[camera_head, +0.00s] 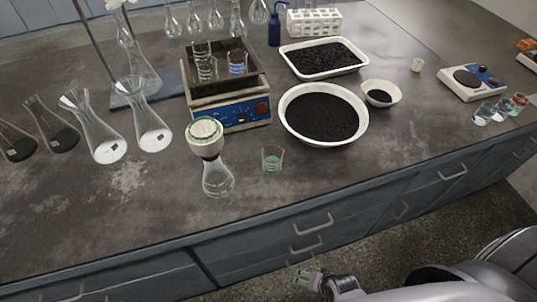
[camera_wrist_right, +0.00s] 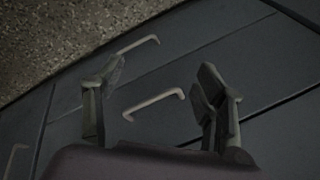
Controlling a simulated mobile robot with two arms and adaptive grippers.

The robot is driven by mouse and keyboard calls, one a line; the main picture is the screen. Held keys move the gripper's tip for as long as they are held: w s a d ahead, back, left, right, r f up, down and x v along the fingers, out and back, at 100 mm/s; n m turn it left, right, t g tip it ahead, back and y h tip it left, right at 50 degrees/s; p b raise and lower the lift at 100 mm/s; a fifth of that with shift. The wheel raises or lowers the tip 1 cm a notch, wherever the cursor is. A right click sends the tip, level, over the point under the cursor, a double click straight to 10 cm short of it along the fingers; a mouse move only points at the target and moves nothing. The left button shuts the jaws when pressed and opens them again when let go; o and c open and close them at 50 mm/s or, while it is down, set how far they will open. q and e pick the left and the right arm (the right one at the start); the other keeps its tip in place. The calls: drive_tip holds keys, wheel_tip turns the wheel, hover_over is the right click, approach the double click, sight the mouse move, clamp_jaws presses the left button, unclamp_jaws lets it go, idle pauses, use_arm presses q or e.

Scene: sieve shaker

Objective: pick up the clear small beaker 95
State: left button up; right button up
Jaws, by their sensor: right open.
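A small clear beaker (camera_head: 272,160) with greenish glass stands upright near the bench's front edge, right of a flask with a funnel. Another small clear beaker (camera_head: 417,65) stands at the right, near the balance. More clear beakers (camera_head: 207,68) stand in the tray of the shaker. No number is readable, so I cannot tell which one is 95. My right gripper (camera_head: 315,280) is low in front of the bench, below the top and away from every beaker. In the right wrist view the gripper (camera_wrist_right: 160,95) is open and empty, facing the drawer fronts. My left gripper is out of view.
The flask with a funnel (camera_head: 218,178) stands left of the front beaker. A large bowl of black grains (camera_head: 287,125) is behind it to the right. Several flasks (camera_head: 97,135) stand at the left. Drawer handles (camera_head: 312,224) stick out below the bench edge.

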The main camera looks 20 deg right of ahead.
drive_tip(key=w+a+r+m+t+y+p, duration=0.1)
drive_tip(key=w+r+m+t, duration=0.2)
drive_tip(key=r, duration=0.9)
drive_tip(key=w+a+r+m+y+p, duration=0.1)
drive_tip(key=w+r+m+y, duration=0.3)
drive_tip(key=r, duration=0.9)
drive_tip(key=w+a+r+m+t+h+p, duration=0.15)
drive_tip(key=r+m, duration=0.45)
drive_tip(key=r, duration=0.6)
drive_tip(key=m+t, duration=0.4)
drive_tip(key=m, duration=0.7)
approach(278, 166)
drive_tip(key=x, duration=0.8)
drive_tip(key=shift+f+p, duration=0.15)
drive_tip(key=shift+p, duration=0.15)
drive_tip(key=x, duration=0.5)
drive_tip(key=shift+w+r, duration=0.3)
drive_tip(key=shift+r, duration=0.05)
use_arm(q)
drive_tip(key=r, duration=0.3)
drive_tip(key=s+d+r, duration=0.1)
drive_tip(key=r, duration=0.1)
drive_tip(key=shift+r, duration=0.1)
use_arm(e)
drive_tip(key=shift+c, duration=0.5)
drive_tip(key=shift+y, duration=0.25)
drive_tip(key=c, duration=1.2)
